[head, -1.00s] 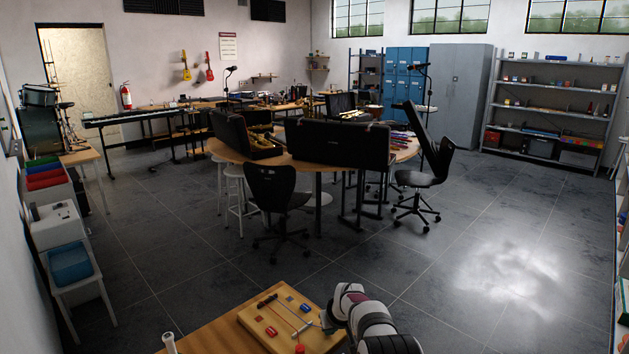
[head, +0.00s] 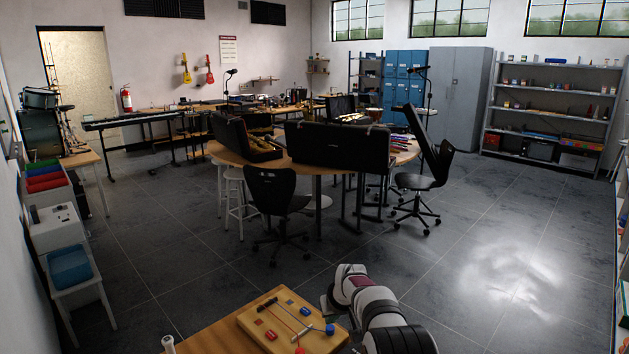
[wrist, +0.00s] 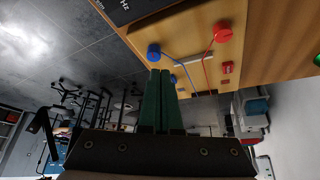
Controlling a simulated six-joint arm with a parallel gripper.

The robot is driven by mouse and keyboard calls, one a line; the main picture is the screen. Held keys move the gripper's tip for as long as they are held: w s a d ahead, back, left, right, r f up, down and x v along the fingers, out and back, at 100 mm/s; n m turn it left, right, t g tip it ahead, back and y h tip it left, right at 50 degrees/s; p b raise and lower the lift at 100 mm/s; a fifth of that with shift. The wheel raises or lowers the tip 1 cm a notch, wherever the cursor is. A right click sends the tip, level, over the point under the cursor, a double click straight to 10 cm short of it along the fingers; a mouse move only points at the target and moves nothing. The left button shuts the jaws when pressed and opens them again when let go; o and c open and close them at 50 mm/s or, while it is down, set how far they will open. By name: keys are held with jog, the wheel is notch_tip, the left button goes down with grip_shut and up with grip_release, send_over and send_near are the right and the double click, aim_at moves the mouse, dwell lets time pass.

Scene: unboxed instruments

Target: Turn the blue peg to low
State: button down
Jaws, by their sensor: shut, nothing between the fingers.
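A light wooden board (head: 285,320) lies on the wooden table at the bottom of the head view. The blue peg (head: 330,329) stands near its right edge, with a blue string running to it. In the wrist view the blue peg (wrist: 154,50) is at upper centre. My gripper (wrist: 160,72) is shut and empty, its green fingertips just below the peg in that picture; I cannot tell whether they touch. In the head view the gripper end lies just right of the board, largely hidden by my arm. The peg's turn setting and any "low" mark cannot be read.
A red peg (wrist: 222,32) with a red string stands beside the blue one. A small blue block (wrist: 173,79) and red block (wrist: 228,68) sit on the board. A black panel marked "Hz" (wrist: 140,8) lies near the blue peg. Open floor lies beyond the table.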

aim_at(330, 330)
jog(key=f, duration=0.2)
jog(key=d+f, duration=0.1)
jog(key=f, duration=0.1)
jog(key=w+d+f, duration=0.1)
jog(key=f, duration=0.1)
jog(key=shift+d, duration=0.1)
dwell(0.3)
jog(key=shift+w+a, duration=0.15)
jog(key=shift+a, duration=0.05)
dwell(0.6)
jog(key=shift+a, duration=0.25)
jog(key=shift+s+a, duration=0.2)
jog(key=shift+a, duration=0.45)
dwell(0.3)
